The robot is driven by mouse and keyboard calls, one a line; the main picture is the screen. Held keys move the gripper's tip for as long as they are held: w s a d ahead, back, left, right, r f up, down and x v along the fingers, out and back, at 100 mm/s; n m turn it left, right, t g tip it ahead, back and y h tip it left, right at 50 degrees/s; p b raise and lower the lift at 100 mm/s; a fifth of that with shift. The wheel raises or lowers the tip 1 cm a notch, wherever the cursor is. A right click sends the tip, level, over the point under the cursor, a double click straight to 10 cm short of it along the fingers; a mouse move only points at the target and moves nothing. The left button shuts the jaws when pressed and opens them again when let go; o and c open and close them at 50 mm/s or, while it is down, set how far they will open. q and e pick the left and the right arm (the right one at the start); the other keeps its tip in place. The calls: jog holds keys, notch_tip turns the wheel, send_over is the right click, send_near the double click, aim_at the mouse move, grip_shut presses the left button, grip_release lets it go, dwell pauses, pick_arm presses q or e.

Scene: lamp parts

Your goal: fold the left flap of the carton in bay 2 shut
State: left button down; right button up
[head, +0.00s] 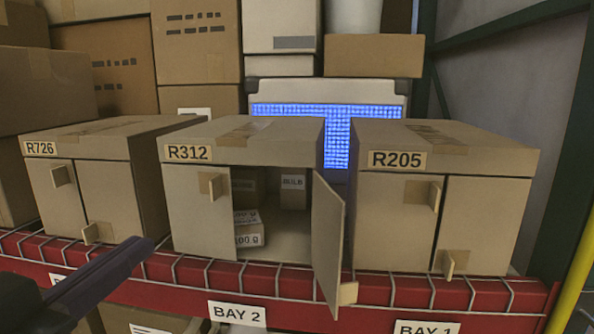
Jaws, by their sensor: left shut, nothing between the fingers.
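The carton in bay 2, marked R312 (243,140), stands on the rack shelf with its front half open. Its left flap (190,235) covers the left part of the front and looks flush or nearly so. A small tab (212,186) sticks out near its upper right. The right flap (328,245) stands swung out toward me. Small boxes (248,228) show inside the opening. My left gripper (143,250) is shut and empty at the lower left, in front of the R726 carton and left of the bay 2 carton, apart from the left flap. My right gripper is out of view.
Carton R726 (85,150) is on the left and carton R205 (450,150) on the right, both with closed fronts. A red beam with wire decking (285,290) and a BAY 2 label (237,313) run below. A green post and yellow pole (572,275) bound the right.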

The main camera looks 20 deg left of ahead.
aim_at(212, 193)
pick_arm(q)
jog(key=w+p, duration=0.1)
jog(key=w, duration=0.3)
jog(key=w+a+p, duration=0.1)
jog(key=w+p, duration=0.1)
jog(key=w, duration=0.3)
jog(key=w+a+p, duration=0.1)
jog(key=w, duration=0.3)
jog(key=shift+w+a+r+p, duration=0.15)
jog(key=shift+w+a+p, duration=0.1)
jog(key=shift+p, duration=0.1)
jog(key=shift+w, duration=0.6)
jog(key=shift+f, duration=0.25)
jog(key=shift+d, duration=0.1)
